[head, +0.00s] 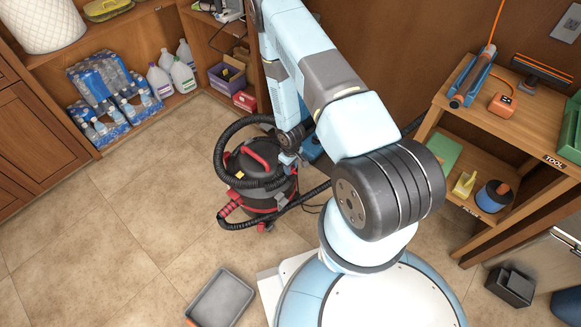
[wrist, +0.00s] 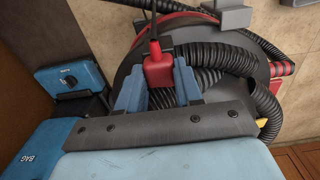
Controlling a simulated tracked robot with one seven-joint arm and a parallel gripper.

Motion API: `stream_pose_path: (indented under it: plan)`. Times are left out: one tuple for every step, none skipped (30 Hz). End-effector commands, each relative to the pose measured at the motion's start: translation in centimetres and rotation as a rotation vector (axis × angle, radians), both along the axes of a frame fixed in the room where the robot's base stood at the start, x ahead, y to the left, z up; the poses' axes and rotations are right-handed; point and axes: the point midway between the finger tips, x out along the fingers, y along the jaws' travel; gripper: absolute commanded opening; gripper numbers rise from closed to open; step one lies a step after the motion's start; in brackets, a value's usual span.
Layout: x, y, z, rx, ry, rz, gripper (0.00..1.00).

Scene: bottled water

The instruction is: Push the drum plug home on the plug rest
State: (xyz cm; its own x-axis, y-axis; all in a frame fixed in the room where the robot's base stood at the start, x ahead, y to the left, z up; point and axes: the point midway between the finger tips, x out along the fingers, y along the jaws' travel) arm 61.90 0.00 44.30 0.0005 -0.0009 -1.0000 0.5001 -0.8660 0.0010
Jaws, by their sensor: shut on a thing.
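My gripper (wrist: 158,82) is shut on the red drum plug (wrist: 159,72), with one blue finger on each side of it. A dark cord runs up from the plug. The plug is held close over the black drum vacuum (wrist: 215,120) and its ribbed hose. In the head view the vacuum (head: 245,165) stands on the floor, with my gripper (head: 288,160) at its right upper side. A grey block (wrist: 231,17) sits above the drum; I cannot tell if it is the plug rest. Whether the plug touches a seat is hidden.
A blue unit with a black knob (wrist: 68,80) stands left of my gripper. The black hose (head: 225,140) loops around the vacuum. A wooden workbench (head: 475,110) is at right, shelves with water packs (head: 110,95) at left. A grey tray (head: 222,298) lies on the floor.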

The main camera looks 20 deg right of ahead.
Motion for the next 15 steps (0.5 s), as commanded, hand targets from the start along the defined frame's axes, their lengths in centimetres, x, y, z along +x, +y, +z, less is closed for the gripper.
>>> stream_pose_path:
  plan:
    - [-0.08,0.04,-0.14,0.000,0.001,0.000,0.00]
    - [-0.08,0.04,-0.15,0.000,0.001,0.000,0.00]
    - [-0.09,0.04,-0.16,0.000,0.001,0.000,0.00]
    - [-0.10,0.05,-0.16,0.000,0.001,0.000,0.38]
    - [-0.11,0.04,-0.16,0.001,0.002,0.000,0.41]
    - [-0.11,0.04,-0.16,0.000,0.001,0.000,0.45]
    - [-0.10,0.05,-0.15,0.000,0.001,0.000,0.47]
    - [-0.09,0.04,-0.15,0.000,0.001,0.000,0.50]
    - [-0.09,0.04,-0.14,0.000,0.001,0.000,0.54]
    - [-0.08,0.04,-0.13,0.000,0.001,0.000,0.57]
    - [-0.09,0.03,-0.13,0.000,0.001,0.000,0.60]
    - [-0.07,0.03,-0.12,0.000,0.001,0.000,0.64]
    - [-0.08,0.02,-0.12,0.000,0.001,0.000,0.65]
    - [-0.07,0.03,-0.11,0.000,0.001,0.000,0.65]
    - [-0.07,0.02,-0.11,0.000,0.001,0.000,0.65]
